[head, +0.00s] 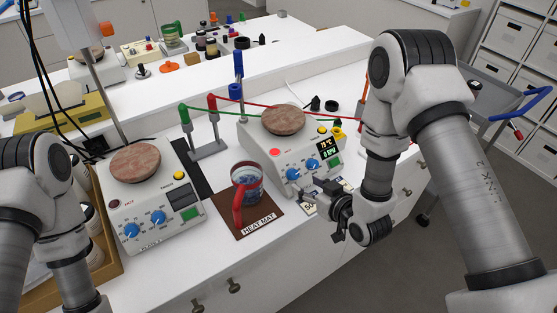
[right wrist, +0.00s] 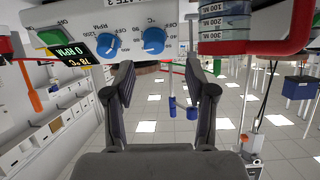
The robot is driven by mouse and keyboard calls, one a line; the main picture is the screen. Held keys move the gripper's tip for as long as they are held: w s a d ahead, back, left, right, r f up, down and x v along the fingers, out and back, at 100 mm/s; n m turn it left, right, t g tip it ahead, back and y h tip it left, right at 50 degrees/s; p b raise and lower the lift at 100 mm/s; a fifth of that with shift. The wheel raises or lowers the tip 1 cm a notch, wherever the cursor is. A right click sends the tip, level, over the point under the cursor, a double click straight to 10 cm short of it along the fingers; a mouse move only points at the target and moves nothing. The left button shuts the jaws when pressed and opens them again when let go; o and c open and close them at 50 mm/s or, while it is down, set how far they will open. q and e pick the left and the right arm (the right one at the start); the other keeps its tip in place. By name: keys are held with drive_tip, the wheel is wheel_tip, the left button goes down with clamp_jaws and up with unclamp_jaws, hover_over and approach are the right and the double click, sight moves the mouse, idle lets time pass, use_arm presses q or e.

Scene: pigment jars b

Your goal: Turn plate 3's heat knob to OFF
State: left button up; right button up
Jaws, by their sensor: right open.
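Plate 3 (head: 262,160) is the white hotplate right of centre in the head view, with a round brownish top. Its display (head: 329,152) reads 78 °C and 0 RPM, and a red lamp (head: 275,153) glows. Its heat knob (head: 292,174) is the left blue one; the RPM knob (head: 312,165) is right of it. In the upside-down right wrist view, the heat knob (right wrist: 153,40) is beyond the fingertips, marked °C and OFF; its exact setting is unclear. My right gripper (head: 313,191) is open and empty, in front of the knobs, apart from them; it also shows in the wrist view (right wrist: 160,80).
A graduated beaker (head: 246,184) with a red handle stands on the brown heat mat (head: 257,221), close left of my right gripper. Another hotplate (head: 148,213) stands at left. Stands with red and green clips (head: 207,148) are between the plates.

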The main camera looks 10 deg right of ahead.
sight(294, 174)
drive_tip(key=p+x, duration=0.1)
drive_tip(key=x, duration=0.2)
drive_tip(key=p+x, duration=0.1)
drive_tip(key=x, duration=0.3)
drive_tip(key=shift+w+d+r+p, duration=0.1)
drive_tip(key=shift+w+d+p, duration=0.15)
drive_tip(key=shift+p, duration=0.1)
drive_tip(key=shift+s+d, duration=0.2)
drive_tip(key=shift+d, duration=0.05)
drive_tip(key=c, duration=0.4)
use_arm(q)
drive_tip(key=r, duration=0.2)
drive_tip(key=d+r, duration=0.1)
drive_tip(key=shift+s+r, duration=0.2)
drive_tip(key=shift+s, duration=0.2)
use_arm(e)
drive_tip(key=shift+r, duration=0.1)
clamp_jaws()
